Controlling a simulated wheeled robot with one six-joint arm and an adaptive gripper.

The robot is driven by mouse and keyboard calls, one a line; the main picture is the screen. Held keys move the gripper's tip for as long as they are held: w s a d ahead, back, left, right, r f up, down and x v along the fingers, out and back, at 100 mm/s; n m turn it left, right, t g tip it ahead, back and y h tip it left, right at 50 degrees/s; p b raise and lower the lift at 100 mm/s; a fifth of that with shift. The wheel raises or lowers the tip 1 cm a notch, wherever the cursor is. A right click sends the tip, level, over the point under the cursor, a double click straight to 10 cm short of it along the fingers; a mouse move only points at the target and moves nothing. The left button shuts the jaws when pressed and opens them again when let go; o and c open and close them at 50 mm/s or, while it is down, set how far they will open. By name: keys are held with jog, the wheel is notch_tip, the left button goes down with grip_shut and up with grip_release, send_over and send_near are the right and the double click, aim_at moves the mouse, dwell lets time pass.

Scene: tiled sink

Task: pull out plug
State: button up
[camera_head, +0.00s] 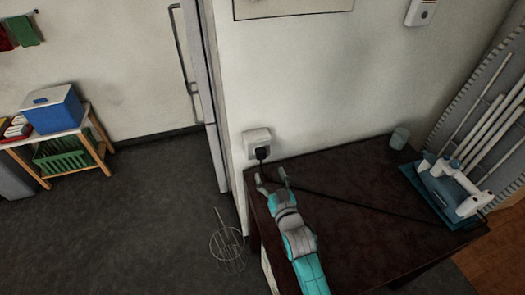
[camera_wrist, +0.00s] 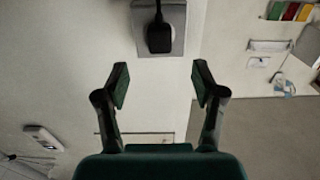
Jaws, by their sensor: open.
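A black plug (camera_head: 262,153) sits in a white wall socket (camera_head: 256,138) just above the left back corner of the dark table. In the wrist view the plug (camera_wrist: 160,38) shows at the top, in front of the grey socket plate (camera_wrist: 176,14). My gripper (camera_head: 272,180) is open and empty. It is near the plug, on the near side of it, and apart from it. In the wrist view my gripper's two fingers (camera_wrist: 160,85) are spread wide, with the plug beyond the gap between them. A black cord (camera_head: 350,205) runs across the table from the plug's side.
The dark table (camera_head: 350,250) lies under my arm. A blue and white appliance (camera_head: 450,190) stands at its right, and a small grey-green cup (camera_head: 399,138) at its back edge.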

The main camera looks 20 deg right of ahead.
aim_at(262, 157)
jog(key=shift+w, duration=0.1)
jog(key=shift+w, duration=4.4)
grip_shut()
jog(key=shift+s, duration=0.1)
jog(key=shift+s, duration=2.9)
